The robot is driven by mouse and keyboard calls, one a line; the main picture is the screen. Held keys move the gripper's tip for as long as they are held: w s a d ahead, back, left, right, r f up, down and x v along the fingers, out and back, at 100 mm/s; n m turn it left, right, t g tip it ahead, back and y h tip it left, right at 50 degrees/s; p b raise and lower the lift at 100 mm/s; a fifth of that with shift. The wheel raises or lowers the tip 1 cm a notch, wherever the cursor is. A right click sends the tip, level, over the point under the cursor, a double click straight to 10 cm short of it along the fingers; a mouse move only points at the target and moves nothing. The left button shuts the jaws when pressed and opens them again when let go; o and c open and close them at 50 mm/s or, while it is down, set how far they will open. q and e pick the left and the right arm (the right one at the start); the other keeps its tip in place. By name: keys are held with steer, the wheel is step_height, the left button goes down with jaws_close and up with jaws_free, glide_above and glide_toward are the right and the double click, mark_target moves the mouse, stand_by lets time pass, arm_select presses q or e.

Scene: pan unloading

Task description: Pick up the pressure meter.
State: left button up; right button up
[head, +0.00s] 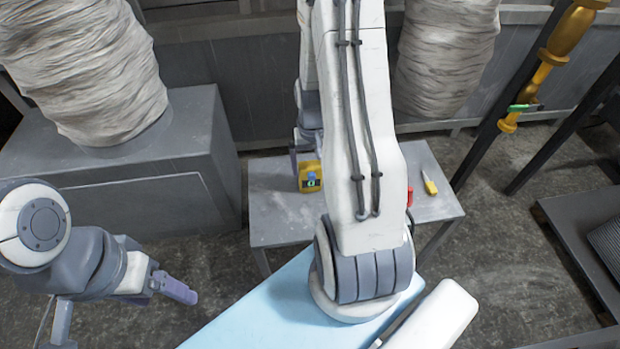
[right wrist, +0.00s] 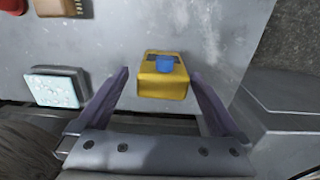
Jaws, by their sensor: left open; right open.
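The pressure meter, which I take to be the yellow box (head: 310,179) with a blue knob, stands on a small grey table below my right arm. In the right wrist view the yellow meter (right wrist: 161,88) sits between the two spread purple fingers of my right gripper (right wrist: 160,79), with a gap on each side. My right gripper (head: 306,160) is open and empty, partly hidden by its own arm in the head view. My left gripper (head: 176,288) is open at the lower left, far from the meter, and nothing shows in it.
The grey table (head: 271,211) also holds a yellow-handled tool (head: 429,184) and a red item (head: 410,196). The right wrist view shows a pale-faced box (right wrist: 56,88) and a brown-red item (right wrist: 58,7) left of the meter. A grey block (head: 150,185) stands left of the table.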

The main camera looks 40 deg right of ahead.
steer(key=f, duration=0.1)
steer(key=f+b, duration=0.1)
steer(key=f, duration=0.1)
steer(key=f+b, duration=0.1)
steer(key=f, duration=0.1)
steer(key=shift+w+a, duration=0.1)
steer(key=shift+w, duration=0.15)
steer(key=c, duration=1.2)
steer(key=shift+c, duration=0.2)
steer(key=shift+r, duration=0.15)
